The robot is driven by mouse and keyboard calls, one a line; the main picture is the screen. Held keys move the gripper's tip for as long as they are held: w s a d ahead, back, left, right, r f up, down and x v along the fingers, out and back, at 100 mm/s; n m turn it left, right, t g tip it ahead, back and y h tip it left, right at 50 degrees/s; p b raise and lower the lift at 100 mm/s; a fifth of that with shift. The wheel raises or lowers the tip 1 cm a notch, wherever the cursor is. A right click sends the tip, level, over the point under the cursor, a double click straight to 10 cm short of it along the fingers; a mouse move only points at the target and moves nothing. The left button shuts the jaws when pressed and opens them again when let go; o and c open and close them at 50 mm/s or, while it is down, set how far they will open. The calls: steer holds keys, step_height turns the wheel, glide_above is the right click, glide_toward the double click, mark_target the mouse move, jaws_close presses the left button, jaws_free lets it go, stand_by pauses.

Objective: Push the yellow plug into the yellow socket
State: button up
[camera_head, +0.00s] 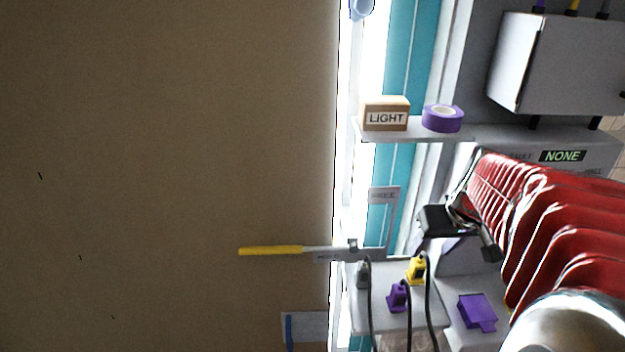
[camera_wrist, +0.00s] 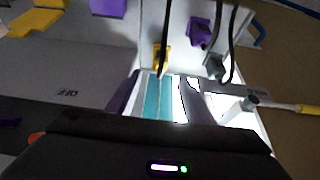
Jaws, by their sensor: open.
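The yellow plug (camera_head: 417,269) stands on a grey ledge with its dark cable hanging down. In the wrist view the yellow plug (camera_wrist: 162,58) lies ahead of the gap between my fingers. My gripper (camera_head: 462,238) is open and empty, above and to the right of the plug, apart from it. Its fingers also show in the wrist view (camera_wrist: 160,97). A yellow block (camera_wrist: 35,20) at the upper left of the wrist view may be the yellow socket, but I cannot tell for sure. I cannot make out that block in the head view.
A purple plug (camera_head: 398,297) and a grey plug (camera_head: 363,275) stand close left of the yellow one, with cables. A purple block (camera_head: 478,311) is to the right. A yellow-handled tool (camera_head: 272,250) juts out left. A shelf above holds a LIGHT box (camera_head: 384,115) and purple tape (camera_head: 442,118).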

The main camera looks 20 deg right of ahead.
mark_target(420, 261)
stand_by(0.3)
steer(key=shift+x, duration=4.35)
steer(key=shift+x, duration=2.6)
steer(key=shift+s, duration=0.1)
steer(key=shift+c, duration=0.5)
steer(key=c, duration=0.8)
